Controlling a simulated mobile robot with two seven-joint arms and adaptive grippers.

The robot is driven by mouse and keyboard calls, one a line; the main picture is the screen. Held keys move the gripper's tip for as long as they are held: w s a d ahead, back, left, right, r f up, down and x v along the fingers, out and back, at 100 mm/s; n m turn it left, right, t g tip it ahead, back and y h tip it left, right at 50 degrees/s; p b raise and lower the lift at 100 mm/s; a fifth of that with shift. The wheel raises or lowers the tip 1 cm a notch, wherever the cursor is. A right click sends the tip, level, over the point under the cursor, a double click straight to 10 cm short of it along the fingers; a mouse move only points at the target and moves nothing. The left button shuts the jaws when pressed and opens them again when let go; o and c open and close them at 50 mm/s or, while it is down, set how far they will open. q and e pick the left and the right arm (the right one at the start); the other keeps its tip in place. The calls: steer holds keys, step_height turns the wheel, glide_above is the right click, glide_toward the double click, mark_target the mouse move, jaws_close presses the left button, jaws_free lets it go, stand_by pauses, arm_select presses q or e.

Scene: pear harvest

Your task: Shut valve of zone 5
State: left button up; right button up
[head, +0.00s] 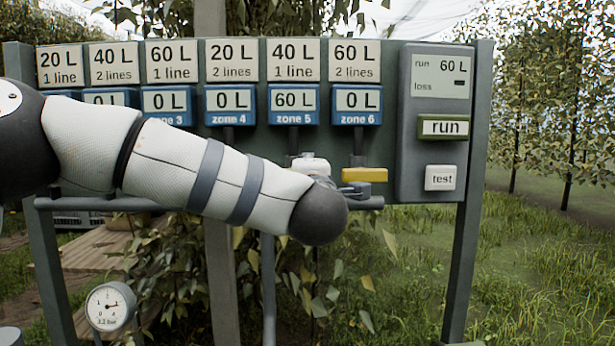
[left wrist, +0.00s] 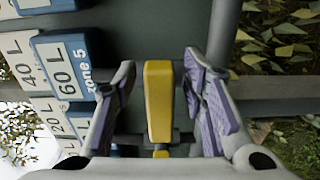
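The zone 5 counter (head: 293,104) reads 60 L in the head view, and it shows sideways in the left wrist view (left wrist: 66,70). In the left wrist view a yellow valve handle (left wrist: 159,95) lies between the fingers of my left gripper (left wrist: 160,62), near the zone 5 label. The gripper is open, with a visible gap on each side of the handle. In the head view my left arm hides most of the gripper and the zone 5 handle. Another yellow handle (head: 365,174) lies crosswise below the zone 6 counter (head: 358,104). My right gripper is out of view.
The panel carries several volume signs (head: 293,60) above the counters. At its right are a display (head: 440,72), a run button (head: 443,127) and a test button (head: 440,178). A post (head: 468,200) borders the panel. A pressure gauge (head: 109,306) stands low at left.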

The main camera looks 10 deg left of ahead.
arm_select(q)
steer(key=v, duration=1.2)
